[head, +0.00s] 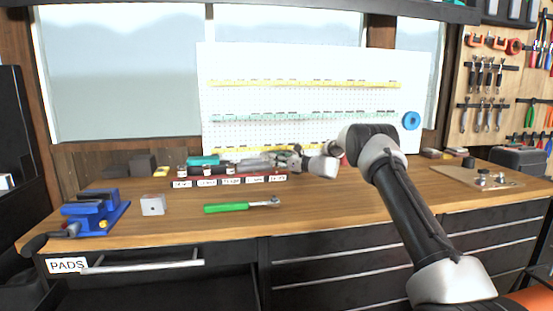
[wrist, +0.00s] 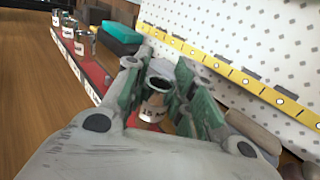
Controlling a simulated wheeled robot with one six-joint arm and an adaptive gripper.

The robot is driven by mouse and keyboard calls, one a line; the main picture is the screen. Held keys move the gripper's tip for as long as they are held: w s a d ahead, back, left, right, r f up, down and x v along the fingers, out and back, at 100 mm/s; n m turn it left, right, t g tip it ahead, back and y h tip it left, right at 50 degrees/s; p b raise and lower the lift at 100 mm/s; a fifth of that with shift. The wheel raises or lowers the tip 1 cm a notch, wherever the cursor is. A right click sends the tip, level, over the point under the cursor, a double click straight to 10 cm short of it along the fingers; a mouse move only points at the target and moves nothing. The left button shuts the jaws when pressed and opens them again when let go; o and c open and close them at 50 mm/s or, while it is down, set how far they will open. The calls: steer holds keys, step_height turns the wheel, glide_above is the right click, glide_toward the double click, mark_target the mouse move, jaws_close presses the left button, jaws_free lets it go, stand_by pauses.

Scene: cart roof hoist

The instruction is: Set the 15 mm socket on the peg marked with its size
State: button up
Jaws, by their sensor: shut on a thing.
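My gripper (head: 280,160) is over the right part of the red rail (head: 225,182) at the back of the bench. In the wrist view my gripper (wrist: 160,88) is shut on a dark-mouthed metal socket (wrist: 158,72), which sits between its green-grey fingers. A pale band with unreadable dark marks (wrist: 153,112) shows below the socket's mouth. The rail (wrist: 95,70) carries white labels along its front and several socket-like pieces on its left part. The label print is too small to read. Whether the held socket touches a peg is hidden by the fingers.
A teal box (wrist: 121,33) lies behind the rail, before the white pegboard (wrist: 230,40) with its yellow strip. A green-handled ratchet (head: 240,206), a pale block (head: 152,205) and a blue vise (head: 95,212) lie in front.

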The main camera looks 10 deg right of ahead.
steer(key=shift+f, duration=0.6)
steer(key=o, duration=1.1)
steer(key=shift+f, duration=0.1)
steer(key=v, duration=1.2)
